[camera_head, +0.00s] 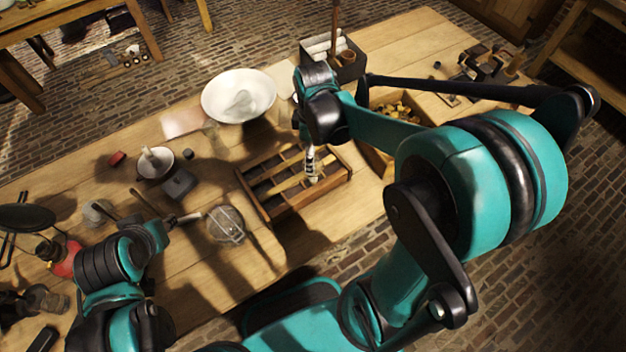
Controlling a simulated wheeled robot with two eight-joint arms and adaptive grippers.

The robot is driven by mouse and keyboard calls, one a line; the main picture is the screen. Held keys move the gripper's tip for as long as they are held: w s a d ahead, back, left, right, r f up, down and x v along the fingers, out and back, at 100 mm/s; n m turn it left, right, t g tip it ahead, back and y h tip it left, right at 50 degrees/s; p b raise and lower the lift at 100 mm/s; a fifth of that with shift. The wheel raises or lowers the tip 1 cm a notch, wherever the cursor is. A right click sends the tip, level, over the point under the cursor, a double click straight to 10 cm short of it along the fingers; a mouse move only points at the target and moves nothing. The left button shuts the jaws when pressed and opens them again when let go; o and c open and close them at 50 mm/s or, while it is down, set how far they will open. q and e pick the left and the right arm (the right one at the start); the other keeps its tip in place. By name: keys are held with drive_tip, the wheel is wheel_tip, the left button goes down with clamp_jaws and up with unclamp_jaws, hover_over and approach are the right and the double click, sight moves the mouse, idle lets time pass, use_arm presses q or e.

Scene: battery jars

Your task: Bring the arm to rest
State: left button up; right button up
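My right arm reaches in from the right, and its gripper (311,168) points down over a wooden rack (266,214) with several compartments. The fingertips are small and pale here, and I cannot tell whether they are open, shut or touching the rack. My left arm is low at the lower left. Its gripper (190,218) points right, beside a round glass jar (226,226) with a metal piece across its top. I cannot tell whether the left fingers are apart or whether they touch the jar.
A white basin (238,95) stands behind the rack. A white mortar or cup (155,163) and a small grey block (179,184) sit left of it. A wooden box of brownish pieces (396,104) is partly hidden by my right arm. The table (205,275) is bare near its front edge.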

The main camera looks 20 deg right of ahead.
wheel_tip(320, 180, up, 5)
drive_tip(key=shift+r, duration=0.1)
idle(0.3)
drive_tip(key=shift+s+a+r+m, duration=0.1)
drive_tip(key=shift+s+r+m, duration=0.05)
drive_tip(key=shift+s+m, duration=0.15)
drive_tip(key=s+a+r+m+t, duration=0.1)
drive_tip(key=s+a+m+t, duration=0.2)
drive_tip(key=s+m+t, duration=0.4)
drive_tip(key=m, duration=0.3)
drive_tip(key=shift+s+r+m, duration=0.15)
drive_tip(key=shift+r+m, duration=0.05)
drive_tip(key=shift+m, duration=0.2)
idle(0.9)
